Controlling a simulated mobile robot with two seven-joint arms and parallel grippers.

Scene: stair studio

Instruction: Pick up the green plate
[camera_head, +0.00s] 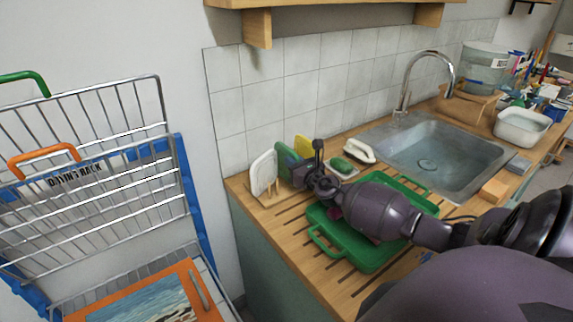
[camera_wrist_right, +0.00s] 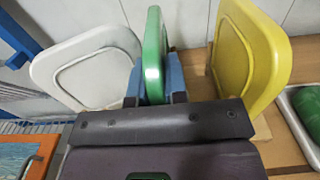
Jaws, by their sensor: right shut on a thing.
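The green plate (camera_wrist_right: 154,55) stands upright in the right wrist view, between a white plate (camera_wrist_right: 85,62) on its left and a yellow plate (camera_wrist_right: 248,55) on its right. My right gripper (camera_wrist_right: 157,90) is shut on the green plate, with a blue finger pad on each side of it. In the head view the green plate (camera_head: 287,160) stands on the wooden counter near the tiled wall, partly hidden by my right gripper (camera_head: 300,176). The white plate (camera_head: 263,172) and yellow plate (camera_head: 303,147) show there too. My left gripper is not in view.
A green tray (camera_head: 322,243) lies on the grooved counter (camera_head: 275,225) below my right arm. A white-handled brush (camera_head: 360,149) and a small dish with a green item (camera_head: 343,167) lie near the sink (camera_head: 430,150). A wire drying rack (camera_head: 110,150) stands at left.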

